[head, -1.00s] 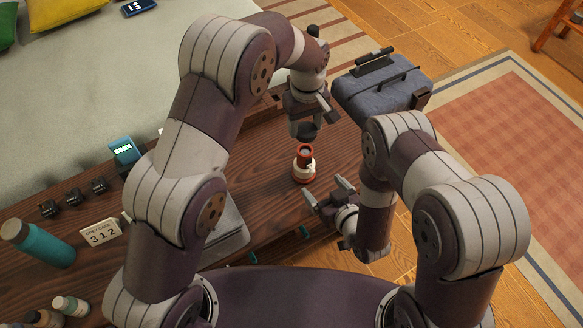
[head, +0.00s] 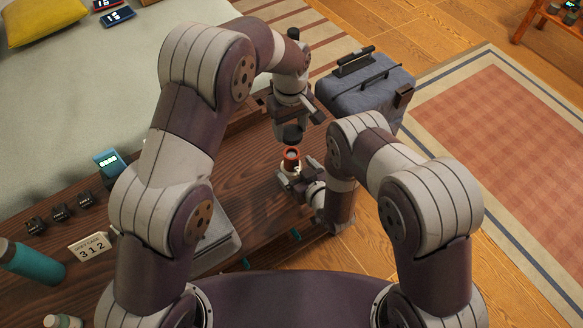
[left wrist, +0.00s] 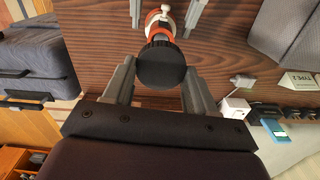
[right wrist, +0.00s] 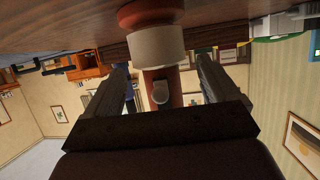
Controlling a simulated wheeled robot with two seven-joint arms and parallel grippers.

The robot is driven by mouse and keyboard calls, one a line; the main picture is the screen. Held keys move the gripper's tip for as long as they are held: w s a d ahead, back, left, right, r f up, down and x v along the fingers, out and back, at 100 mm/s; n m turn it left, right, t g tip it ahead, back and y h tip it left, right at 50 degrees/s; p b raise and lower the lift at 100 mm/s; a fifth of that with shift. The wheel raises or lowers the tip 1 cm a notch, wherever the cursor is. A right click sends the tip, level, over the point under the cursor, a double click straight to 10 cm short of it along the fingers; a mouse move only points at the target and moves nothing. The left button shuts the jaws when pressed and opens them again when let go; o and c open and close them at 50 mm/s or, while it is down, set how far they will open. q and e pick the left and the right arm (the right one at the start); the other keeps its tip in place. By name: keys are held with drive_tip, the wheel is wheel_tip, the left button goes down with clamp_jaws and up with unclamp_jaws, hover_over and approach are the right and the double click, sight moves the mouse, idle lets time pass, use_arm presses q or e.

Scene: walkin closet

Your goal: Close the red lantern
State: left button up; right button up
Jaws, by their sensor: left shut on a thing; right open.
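The red lantern's body (head: 292,154) stands upright on the dark wooden table, with an open round top and a pale collar. It also shows in the right wrist view (right wrist: 158,47). My left gripper (head: 291,128) is shut on a round black cap (head: 293,136), seen large in the left wrist view (left wrist: 161,68). The cap hangs a little above the lantern's open top, apart from it in the head view. My right gripper (head: 294,172) is open, low at the lantern, with its fingers on both sides of the body in the right wrist view (right wrist: 162,78).
A blue-grey suitcase (head: 362,92) stands beyond the table to the right. Bare tabletop lies left of the lantern.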

drive_tip(key=shift+x, duration=1.35)
drive_tip(key=c, duration=1.5)
use_arm(q)
hover_over(291, 153)
drive_tip(key=shift+f, duration=2.5)
drive_tip(key=shift+f, duration=0.1)
drive_tip(key=shift+f, duration=0.75)
drive_tip(key=shift+f, duration=0.55)
